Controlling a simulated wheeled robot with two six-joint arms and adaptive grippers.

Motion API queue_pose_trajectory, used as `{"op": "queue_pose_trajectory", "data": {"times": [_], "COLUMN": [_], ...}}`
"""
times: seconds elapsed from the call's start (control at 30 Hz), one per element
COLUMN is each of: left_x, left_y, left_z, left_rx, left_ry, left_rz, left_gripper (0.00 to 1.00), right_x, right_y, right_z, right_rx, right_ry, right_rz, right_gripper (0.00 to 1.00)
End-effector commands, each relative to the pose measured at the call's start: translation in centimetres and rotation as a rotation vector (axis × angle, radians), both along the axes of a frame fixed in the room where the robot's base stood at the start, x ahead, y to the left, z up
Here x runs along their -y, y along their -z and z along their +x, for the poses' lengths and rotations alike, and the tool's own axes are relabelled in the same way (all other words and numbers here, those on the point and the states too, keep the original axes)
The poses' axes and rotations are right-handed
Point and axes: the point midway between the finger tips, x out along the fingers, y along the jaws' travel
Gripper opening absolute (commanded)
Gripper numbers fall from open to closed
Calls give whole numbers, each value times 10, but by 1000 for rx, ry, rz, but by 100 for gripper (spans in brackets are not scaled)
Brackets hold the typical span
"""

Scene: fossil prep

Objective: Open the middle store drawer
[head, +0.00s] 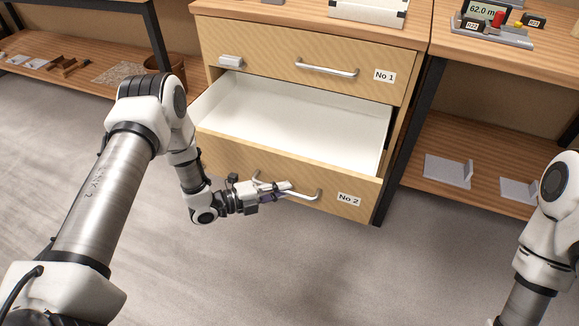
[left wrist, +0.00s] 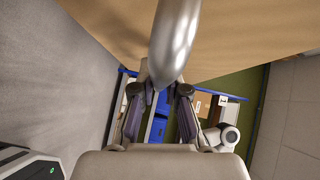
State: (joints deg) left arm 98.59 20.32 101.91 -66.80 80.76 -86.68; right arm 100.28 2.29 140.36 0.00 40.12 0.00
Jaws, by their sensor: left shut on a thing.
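The drawer labelled No 2 (head: 320,173) stands pulled out, below the drawer labelled No 1 (head: 295,55). Its white inside (head: 300,118) shows and looks empty. A silver bar handle (head: 318,195) is on its front. My left gripper (head: 284,187) is at this handle, shut on its bar, and hides part of it. In the left wrist view the handle (left wrist: 173,45) runs down from the top to between the fingers of my left gripper (left wrist: 161,90). My right gripper is out of view.
The No 1 drawer is closed, with its own handle (head: 327,69). A wooden bench with a lower shelf (head: 475,160) stands to the right, and another shelf (head: 85,65) to the left. The grey floor (head: 330,270) before the drawers is clear.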

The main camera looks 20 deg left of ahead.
Motion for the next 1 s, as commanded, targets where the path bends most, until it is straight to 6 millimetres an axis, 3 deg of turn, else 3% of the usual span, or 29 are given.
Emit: {"op": "queue_pose_trajectory", "data": {"times": [0.2,0.57,0.6,0.67,1.0], "left_x": [0,0,0,0,-3], "left_y": [-1,1,1,1,0], "left_z": [-18,-20,-20,-20,-21], "left_rx": [-1,1,1,1,1], "left_ry": [1,1,1,1,-1], "left_rz": [-1,0,0,0,0], "left_gripper": [0,0,20,39,39], "right_x": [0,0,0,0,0], "right_y": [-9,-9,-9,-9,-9], "right_z": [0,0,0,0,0], "right_rx": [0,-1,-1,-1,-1], "right_ry": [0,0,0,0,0], "right_rz": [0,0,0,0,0], "right_gripper": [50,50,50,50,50]}}
